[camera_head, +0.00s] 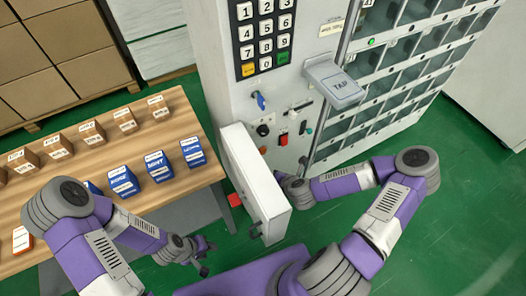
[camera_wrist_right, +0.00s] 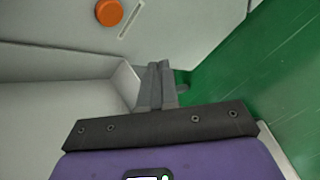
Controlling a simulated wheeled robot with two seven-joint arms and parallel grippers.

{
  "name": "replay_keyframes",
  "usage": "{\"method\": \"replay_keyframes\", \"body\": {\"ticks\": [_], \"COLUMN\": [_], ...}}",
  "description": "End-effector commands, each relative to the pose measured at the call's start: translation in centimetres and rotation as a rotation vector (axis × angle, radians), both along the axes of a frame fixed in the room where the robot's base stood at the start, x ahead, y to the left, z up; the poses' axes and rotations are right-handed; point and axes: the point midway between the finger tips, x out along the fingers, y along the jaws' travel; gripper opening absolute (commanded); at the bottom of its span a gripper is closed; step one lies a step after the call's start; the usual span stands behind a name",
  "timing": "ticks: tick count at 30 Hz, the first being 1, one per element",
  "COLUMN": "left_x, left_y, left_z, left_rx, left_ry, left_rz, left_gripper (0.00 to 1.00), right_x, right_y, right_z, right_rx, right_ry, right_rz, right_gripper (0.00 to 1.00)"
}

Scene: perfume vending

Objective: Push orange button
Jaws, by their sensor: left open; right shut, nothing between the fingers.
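The round orange button (camera_wrist_right: 109,12) shows at the top of the right wrist view, on a pale grey panel beside a small label. My left gripper (camera_head: 207,257) is open and empty, low between the table and the door.
The vending machine has a keypad (camera_head: 264,35), a red switch (camera_head: 283,140) and a grey "TAP" pad (camera_head: 340,85) sticking out. A wooden table (camera_head: 110,150) with several blue and brown boxes stands at left. Green floor (camera_head: 470,200) is open at right.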

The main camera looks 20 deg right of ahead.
Motion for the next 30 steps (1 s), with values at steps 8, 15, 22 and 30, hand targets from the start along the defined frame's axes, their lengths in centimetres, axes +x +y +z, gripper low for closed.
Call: {"method": "replay_keyframes", "body": {"ticks": [8, 15, 22, 30], "left_x": [0.0, 0.0, 0.0, 0.0], "left_y": [0.0, 0.0, 0.0, 0.0], "left_z": [-0.2, 0.1, 0.2, 0.2], "left_rx": [0.0, 0.0, 0.0, 0.0], "left_ry": [-0.001, -0.001, -0.001, 0.0], "left_rz": [0.0, 0.0, 0.0, 0.0], "left_gripper": [0.43, 0.43, 0.43, 0.43], "right_x": [4.0, 6.6, 7.5, 7.5], "right_y": [0.6, 1.0, 1.1, 1.1], "right_z": [0.0, 0.1, 0.0, 0.0], "right_rx": [0.0, 0.0, 0.001, 0.001], "right_ry": [-0.002, -0.002, -0.001, -0.001], "right_rz": [0.001, 0.001, 0.0, 0.0], "right_gripper": [0.0, 0.0, 0.0, 0.0]}}
